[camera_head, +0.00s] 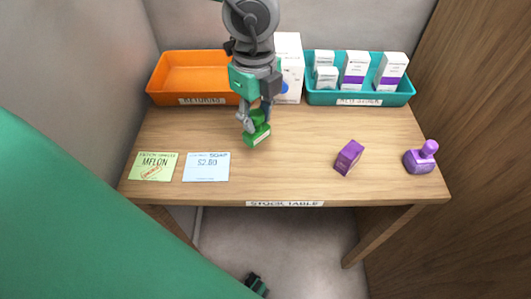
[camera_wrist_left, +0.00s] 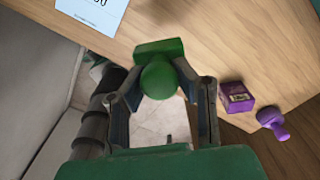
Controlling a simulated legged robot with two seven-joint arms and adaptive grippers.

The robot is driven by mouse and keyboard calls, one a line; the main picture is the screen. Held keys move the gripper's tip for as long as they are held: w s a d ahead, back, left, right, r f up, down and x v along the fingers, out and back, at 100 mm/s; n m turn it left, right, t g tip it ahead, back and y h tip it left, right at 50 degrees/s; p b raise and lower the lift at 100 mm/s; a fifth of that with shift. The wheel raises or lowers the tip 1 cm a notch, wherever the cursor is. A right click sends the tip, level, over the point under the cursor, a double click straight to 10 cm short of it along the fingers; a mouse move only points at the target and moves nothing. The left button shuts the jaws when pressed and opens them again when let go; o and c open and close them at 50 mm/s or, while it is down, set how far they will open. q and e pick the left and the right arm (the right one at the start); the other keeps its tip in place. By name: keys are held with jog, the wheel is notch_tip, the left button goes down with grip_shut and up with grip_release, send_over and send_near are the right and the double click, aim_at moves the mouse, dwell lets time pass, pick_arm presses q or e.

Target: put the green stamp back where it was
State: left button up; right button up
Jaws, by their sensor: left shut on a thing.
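The green stamp (camera_head: 258,136) has a rounded handle and a block-shaped base. My left gripper (camera_head: 256,117) is shut on its handle, above the middle of the stock table (camera_head: 300,185). In the left wrist view the stamp (camera_wrist_left: 160,78) sits between the fingertips of the left gripper (camera_wrist_left: 163,90), its round handle facing the camera. I cannot tell whether its base touches the table. My right gripper is not in view.
A yellow-green MELON card (camera_head: 153,167) with a red mark and a blue SOAP card (camera_head: 206,167) lie at front left. A purple box (camera_head: 348,157) is right of centre. An orange tray (camera_head: 190,75), white box (camera_head: 289,65) and teal tray (camera_head: 358,98) with white boxes line the back.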

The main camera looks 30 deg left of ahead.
aim_at(258, 130)
pick_arm(q)
notch_tip(258, 130, down, 5)
jog(key=shift+r+b, duration=0.2)
jog(key=shift+b, duration=0.2)
jog(key=shift+d+f, duration=0.1)
jog(key=shift+f, duration=0.45)
notch_tip(258, 130, down, 3)
jog(key=shift+r+b, duration=0.1)
jog(key=shift+b, duration=0.35)
jog(key=o, duration=0.9)
